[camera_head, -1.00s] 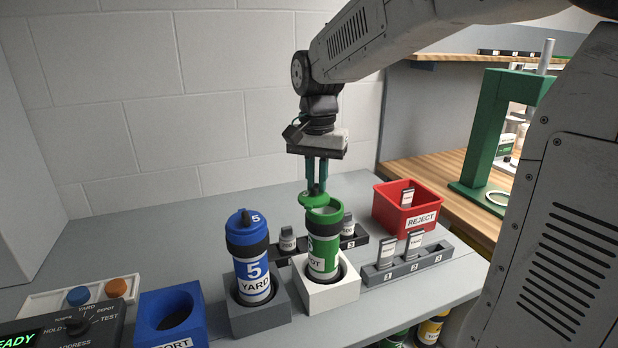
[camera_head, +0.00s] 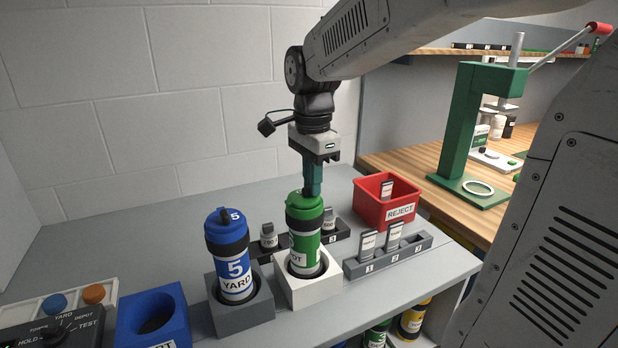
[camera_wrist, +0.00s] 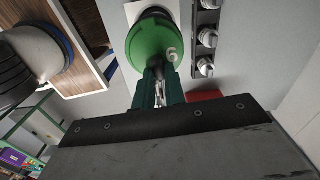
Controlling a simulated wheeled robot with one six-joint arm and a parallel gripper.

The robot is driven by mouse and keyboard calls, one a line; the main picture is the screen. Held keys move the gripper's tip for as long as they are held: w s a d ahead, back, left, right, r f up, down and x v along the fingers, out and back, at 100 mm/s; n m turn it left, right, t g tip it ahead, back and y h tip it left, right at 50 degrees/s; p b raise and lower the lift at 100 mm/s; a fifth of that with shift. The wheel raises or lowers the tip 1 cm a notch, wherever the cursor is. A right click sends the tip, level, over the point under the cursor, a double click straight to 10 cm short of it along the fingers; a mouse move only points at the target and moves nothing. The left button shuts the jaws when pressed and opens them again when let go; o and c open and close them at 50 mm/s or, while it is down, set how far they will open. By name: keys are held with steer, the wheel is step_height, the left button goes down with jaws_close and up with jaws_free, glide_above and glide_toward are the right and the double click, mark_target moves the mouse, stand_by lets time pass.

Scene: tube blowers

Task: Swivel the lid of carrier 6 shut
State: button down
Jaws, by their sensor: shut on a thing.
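Carrier 6 (camera_head: 304,240) is the green tube with a black band, standing upright in a white block holder (camera_head: 310,291). Its green lid (camera_wrist: 152,50), marked 6, sits over the tube mouth in the wrist view, and no opening shows. In the head view the lid (camera_head: 304,202) also lies on top of the tube. My gripper (camera_head: 311,193) points down at the lid from above. In the wrist view its fingers (camera_wrist: 157,88) are shut on a small dark knob at the lid's edge, mostly hidden between them.
Blue carrier 5 (camera_head: 230,252) stands in a grey holder close on the left. A red REJECT bin (camera_head: 368,205) and a grey numbered rack (camera_head: 424,243) are to the right. A dark rack (camera_head: 262,256) of small vials is behind the carrier.

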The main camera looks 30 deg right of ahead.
steer(key=shift+s+m, duration=0.15)
steer(key=shift+m, duration=0.25)
steer(key=c, duration=1.4)
jaws_free()
steer(key=shift+c, duration=0.2)
step_height(320, 180, up, 8)
steer(key=shift+f, duration=0.1)
